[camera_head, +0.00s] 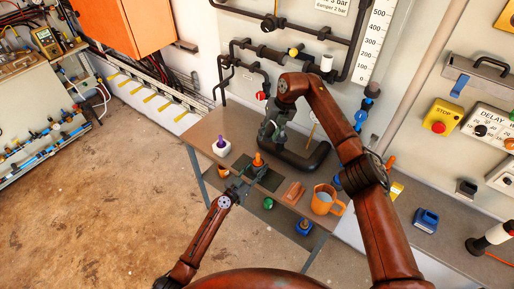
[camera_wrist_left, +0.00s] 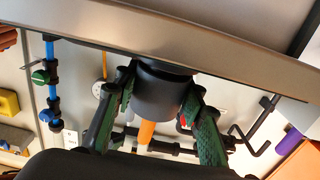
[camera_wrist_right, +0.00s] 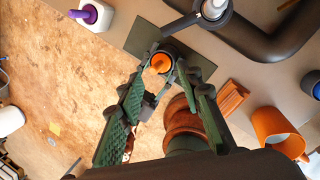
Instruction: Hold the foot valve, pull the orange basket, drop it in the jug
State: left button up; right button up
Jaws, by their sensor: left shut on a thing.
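The dark cylindrical foot valve (camera_wrist_left: 160,92) is between the green-padded fingers of my left gripper (camera_wrist_left: 155,110), which is shut on it. The orange basket (camera_head: 258,159) stands out of the valve's end; in the right wrist view the basket (camera_wrist_right: 161,63) is seen end-on inside a dark ring. My right gripper (camera_wrist_right: 166,72) is open, with its fingers on either side of the line to the basket. In the head view it hangs above and behind the valve. The orange jug (camera_head: 325,201) stands to the right on the table, its handle on the right; it also shows in the right wrist view (camera_wrist_right: 278,130).
A dark mat (camera_wrist_right: 150,36) lies by the valve. A white bottle with a purple top (camera_head: 221,147) stands to the left. A red-brown block (camera_head: 293,192) lies between valve and jug. A thick black pipe (camera_head: 305,163) runs along the table's back.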

jog(key=n, duration=0.5)
jog(key=n+t+h, duration=0.3)
jog(key=n, duration=2.5)
send_near(258, 155)
jog(key=shift+n+t, duration=0.3)
jog(key=x, duration=1.2)
jog(key=shift+s+f, duration=0.1)
jog(key=shift+s, duration=0.25)
jog(key=shift+c, duration=0.2)
grip_shut()
